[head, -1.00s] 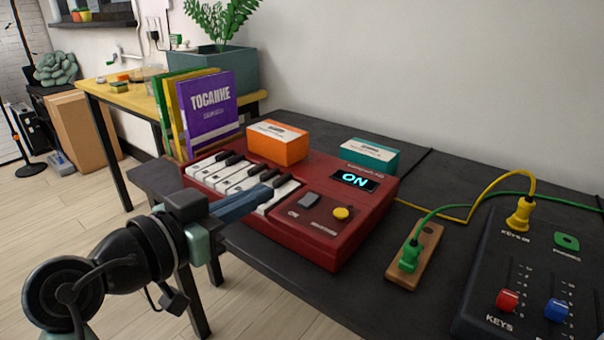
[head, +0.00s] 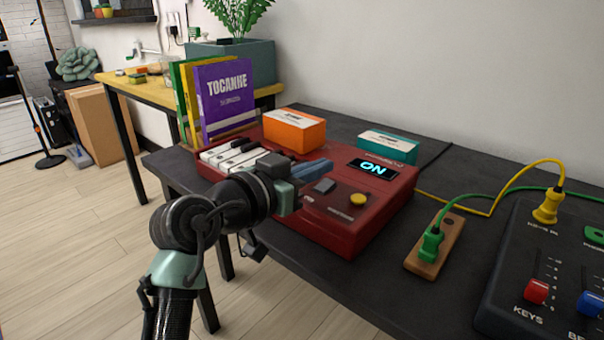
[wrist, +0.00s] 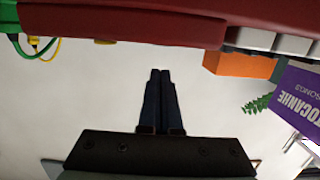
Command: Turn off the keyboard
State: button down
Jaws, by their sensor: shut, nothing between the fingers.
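The red keyboard (head: 345,232) sits on the dark table, and its display (head: 373,168) reads "ON". A grey rocker switch (head: 324,186) and a round yellow button (head: 358,200) are on its top panel, right of the white keys (head: 228,156). My gripper (head: 328,166) is shut and empty, with its blue fingers over the keyboard, just behind and left of the grey switch in the picture. My arm hides part of the keys. In the wrist view my shut fingers (wrist: 160,75) point toward the keyboard's red body (wrist: 130,22), with a gap in the picture.
An orange box (head: 294,130) and a teal box (head: 388,146) stand behind the keyboard. Books (head: 225,95) stand at its left. A wooden block with a green plug (head: 432,243) and a mixer (head: 520,270) with cables lie to the right.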

jog(key=shift+f, duration=1.05)
